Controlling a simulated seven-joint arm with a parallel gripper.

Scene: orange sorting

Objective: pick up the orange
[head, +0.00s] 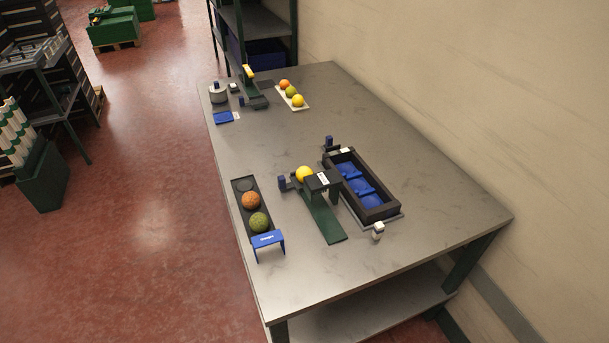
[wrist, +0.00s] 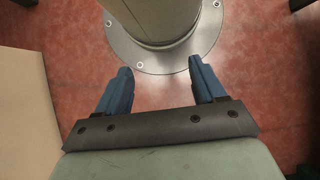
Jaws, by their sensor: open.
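An orange ball-shaped fruit (head: 251,200) sits in a dark narrow tray (head: 239,186) at the table's near left. A green fruit (head: 259,222) lies in the same tray, just in front of it. A smaller orange fruit (head: 284,84) is at the back on a pale card (head: 305,106), in a row with a green and a yellow one. My gripper (wrist: 160,68) shows only in the wrist view. Its two blue fingers are apart with nothing between them, over red floor and a round bolted base plate. No fruit is in that view.
A yellow fruit (head: 304,174) rests at a dark green stand (head: 323,217). A dark crate (head: 378,214) with blue compartments is right of it. A blue bracket (head: 268,240) stands at the tray's front end. The middle of the grey table (head: 262,137) is clear; a wall is at right.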

